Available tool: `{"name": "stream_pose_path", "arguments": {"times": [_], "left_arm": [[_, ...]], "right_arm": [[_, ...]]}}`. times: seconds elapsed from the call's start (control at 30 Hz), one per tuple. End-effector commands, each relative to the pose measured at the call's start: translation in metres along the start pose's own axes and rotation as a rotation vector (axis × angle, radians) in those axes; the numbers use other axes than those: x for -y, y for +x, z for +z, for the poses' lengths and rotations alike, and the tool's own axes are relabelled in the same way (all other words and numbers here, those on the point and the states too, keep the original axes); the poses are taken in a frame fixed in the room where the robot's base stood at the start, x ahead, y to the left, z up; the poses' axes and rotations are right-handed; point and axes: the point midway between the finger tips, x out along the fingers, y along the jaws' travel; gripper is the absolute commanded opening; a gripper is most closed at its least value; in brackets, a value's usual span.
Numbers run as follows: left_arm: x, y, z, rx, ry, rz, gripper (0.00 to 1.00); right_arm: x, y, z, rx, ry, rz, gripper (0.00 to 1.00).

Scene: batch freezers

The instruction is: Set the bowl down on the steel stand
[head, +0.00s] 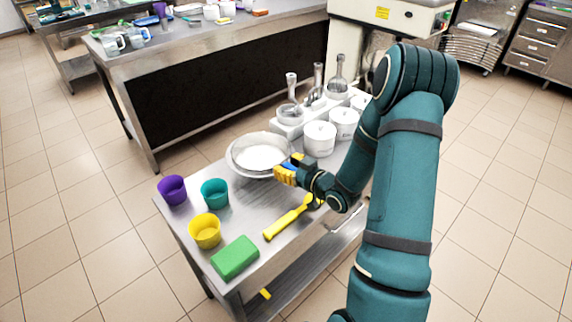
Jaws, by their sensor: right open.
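A wide metal bowl (237,166) with a white inside sits upright on the steel stand (262,205), toward its far left side. My right gripper (282,173), with yellow fingers, is at the bowl's right rim. It is open; whether its fingers touch the rim cannot be told. My left gripper is out of view.
On the stand are a purple cup (172,190), a teal cup (214,193), a yellow cup (205,231), a green block (235,257) and a yellow-handled tool (287,222). White lidded pots (320,139) and glass flasks (290,103) stand behind. A long steel counter (200,42) is beyond.

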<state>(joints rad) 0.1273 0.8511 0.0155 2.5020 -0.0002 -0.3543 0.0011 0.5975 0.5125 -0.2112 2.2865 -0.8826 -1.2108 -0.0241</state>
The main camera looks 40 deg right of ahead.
Motion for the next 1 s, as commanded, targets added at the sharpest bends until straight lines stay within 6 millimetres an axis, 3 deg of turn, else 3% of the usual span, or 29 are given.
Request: {"name": "stream_pose_path", "arguments": {"times": [0.5,0.7,1.0], "left_arm": [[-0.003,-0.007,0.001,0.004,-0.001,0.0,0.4],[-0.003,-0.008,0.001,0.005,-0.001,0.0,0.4],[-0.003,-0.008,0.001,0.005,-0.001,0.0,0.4]], "right_arm": [[-0.001,-0.094,-0.001,-0.001,0.001,0.005,0.42],[0.0,-0.111,-0.001,-0.002,0.001,0.002,0.42],[0.0,-0.113,-0.001,-0.003,0.001,0.001,0.42]]}}
